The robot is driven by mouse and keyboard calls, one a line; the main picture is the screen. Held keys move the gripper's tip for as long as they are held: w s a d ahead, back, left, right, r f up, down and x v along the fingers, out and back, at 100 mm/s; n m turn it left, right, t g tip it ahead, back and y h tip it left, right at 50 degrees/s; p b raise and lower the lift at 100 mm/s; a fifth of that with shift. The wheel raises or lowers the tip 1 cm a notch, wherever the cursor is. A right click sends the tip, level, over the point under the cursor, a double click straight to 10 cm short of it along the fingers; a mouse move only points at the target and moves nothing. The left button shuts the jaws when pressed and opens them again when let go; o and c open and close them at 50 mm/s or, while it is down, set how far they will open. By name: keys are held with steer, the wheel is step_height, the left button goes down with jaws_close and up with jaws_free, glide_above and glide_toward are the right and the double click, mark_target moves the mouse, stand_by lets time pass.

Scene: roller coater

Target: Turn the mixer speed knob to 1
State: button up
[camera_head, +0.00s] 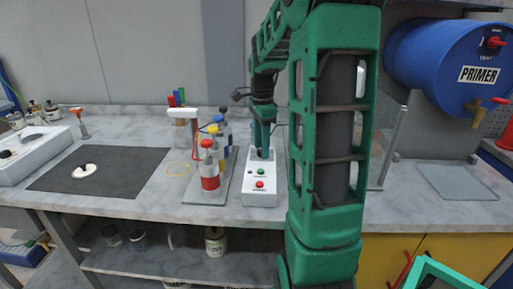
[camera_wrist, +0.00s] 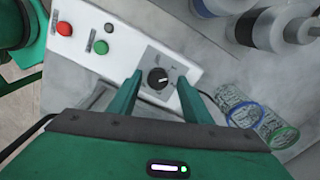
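The mixer's white control box (camera_head: 259,199) stands on the bench in the head view, with a green and a red button on its front part. In the wrist view the box (camera_wrist: 112,22) shows the black speed knob (camera_wrist: 158,78) with a pale pointer mark; the dial numbers are too small to read. My gripper (camera_wrist: 158,90) is open, with its two green fingers on either side of the knob and a gap to each. In the head view my gripper (camera_head: 262,148) is over the back part of the box, and the knob is hidden there.
Several bottles with red, yellow and blue parts (camera_head: 209,170) stand on a grey rack just left of the box. A blue primer drum (camera_head: 440,62) is at right.

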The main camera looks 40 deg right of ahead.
steer(key=shift+a, duration=0.1)
step_height(320, 180, up, 11)
steer(key=shift+w+f, duration=0.15)
steer(key=shift+w, duration=0.05)
stand_by(0.5)
